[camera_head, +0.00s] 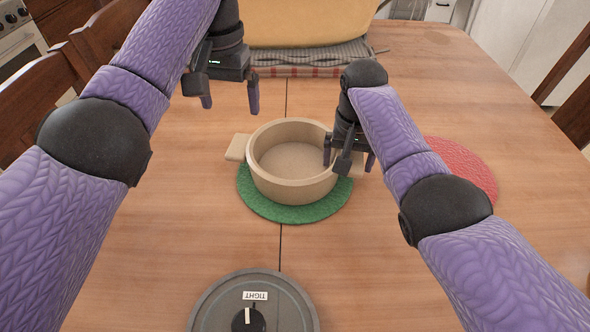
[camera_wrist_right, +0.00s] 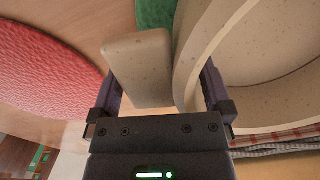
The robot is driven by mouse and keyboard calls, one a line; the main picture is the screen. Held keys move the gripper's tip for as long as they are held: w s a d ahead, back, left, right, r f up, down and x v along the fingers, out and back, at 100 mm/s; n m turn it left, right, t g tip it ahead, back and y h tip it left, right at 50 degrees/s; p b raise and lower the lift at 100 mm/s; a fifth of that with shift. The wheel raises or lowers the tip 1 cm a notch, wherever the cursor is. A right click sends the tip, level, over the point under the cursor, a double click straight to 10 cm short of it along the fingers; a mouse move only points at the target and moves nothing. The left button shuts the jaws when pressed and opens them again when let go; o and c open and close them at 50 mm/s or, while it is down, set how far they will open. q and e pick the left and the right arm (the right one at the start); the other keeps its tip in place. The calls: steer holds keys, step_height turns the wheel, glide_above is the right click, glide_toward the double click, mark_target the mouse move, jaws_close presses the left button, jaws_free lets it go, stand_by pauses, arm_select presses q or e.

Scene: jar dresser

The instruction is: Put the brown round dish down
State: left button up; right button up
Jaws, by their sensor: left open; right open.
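The brown round dish (camera_head: 290,178) is a beige, empty pot with two side handles. It rests level on the green round mat (camera_head: 290,211) on the table. My left gripper (camera_head: 230,100) is open and empty, above and behind the dish's left handle (camera_head: 237,147), apart from it. My right gripper (camera_head: 349,162) is open at the dish's right side. In the right wrist view the right handle (camera_wrist_right: 138,70) and part of the dish wall (camera_wrist_right: 195,60) lie between its spread fingers (camera_wrist_right: 160,100). I cannot tell whether a finger touches the dish.
A red round mat (camera_head: 462,168) lies to the right, partly behind my right arm. A grey lid marked TIGHT (camera_head: 215,304) lies at the near edge. A large yellow container (camera_head: 310,22) stands on folded cloth at the back. Wooden chairs (camera_head: 45,90) line the left side.

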step_height(320, 180, up, 11)
steer(key=shift+r, duration=0.1)
steer(key=shift+s+r, duration=0.1)
steer(key=shift+r, duration=0.1)
stand_by(0.5)
